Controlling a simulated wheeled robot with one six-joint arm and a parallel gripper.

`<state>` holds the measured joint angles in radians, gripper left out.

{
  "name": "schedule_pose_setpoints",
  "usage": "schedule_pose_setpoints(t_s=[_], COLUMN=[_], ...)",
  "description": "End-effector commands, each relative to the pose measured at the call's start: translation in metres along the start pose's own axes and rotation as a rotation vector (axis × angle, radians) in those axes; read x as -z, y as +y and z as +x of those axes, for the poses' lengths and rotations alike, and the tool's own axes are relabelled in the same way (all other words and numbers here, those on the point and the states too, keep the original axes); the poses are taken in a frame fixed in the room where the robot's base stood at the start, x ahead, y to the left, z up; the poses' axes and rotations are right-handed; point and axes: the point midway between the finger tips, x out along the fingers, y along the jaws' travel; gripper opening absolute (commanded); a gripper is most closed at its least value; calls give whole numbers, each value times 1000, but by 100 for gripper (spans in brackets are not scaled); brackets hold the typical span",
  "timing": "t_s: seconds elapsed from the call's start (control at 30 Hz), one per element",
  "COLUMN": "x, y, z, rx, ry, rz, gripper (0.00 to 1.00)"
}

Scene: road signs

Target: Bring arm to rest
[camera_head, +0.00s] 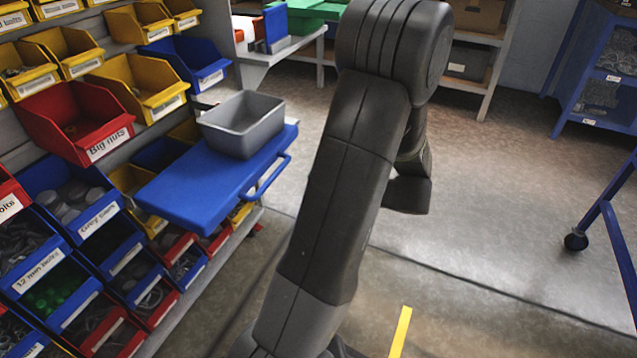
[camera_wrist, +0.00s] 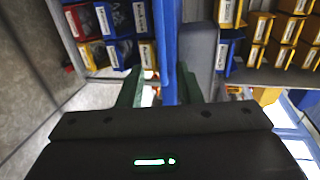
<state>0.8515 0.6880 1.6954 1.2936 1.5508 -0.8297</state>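My arm (camera_head: 345,175) rises from the bottom of the head view, bends at the top and comes down behind itself. A dark wrist part (camera_head: 408,193) shows to its right, but the fingers do not show there. In the wrist view my gripper (camera_wrist: 163,92) has its green fingers apart. A blue platform (camera_wrist: 167,50), seen edge-on, shows in the gap and appears ungripped. In the head view the platform (camera_head: 195,195) with its side handle is left of my arm. A grey bin (camera_head: 243,122) stands on it and seems to show in the wrist view (camera_wrist: 200,45).
A rack of labelled bins (camera_head: 85,125) in red, yellow and blue fills the left. A shelf (camera_head: 475,65) stands behind. A blue wheeled frame (camera_head: 615,230) is at the right. Open floor (camera_head: 500,210) with a yellow line (camera_head: 400,330) lies right of my arm.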

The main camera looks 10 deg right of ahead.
Motion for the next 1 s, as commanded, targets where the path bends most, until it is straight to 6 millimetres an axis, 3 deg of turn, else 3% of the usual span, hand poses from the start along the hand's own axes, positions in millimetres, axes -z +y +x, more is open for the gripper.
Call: schedule_pose_setpoints(t_s=[0.27, 0.7, 1.0], x=[0, -1, 0], y=[1, 2, 0], z=[19, 98, 134], rx=[-1, 0, 0], ry=[-3, -4, -1], rz=[-1, -2, -1], gripper=[32, 32, 32])
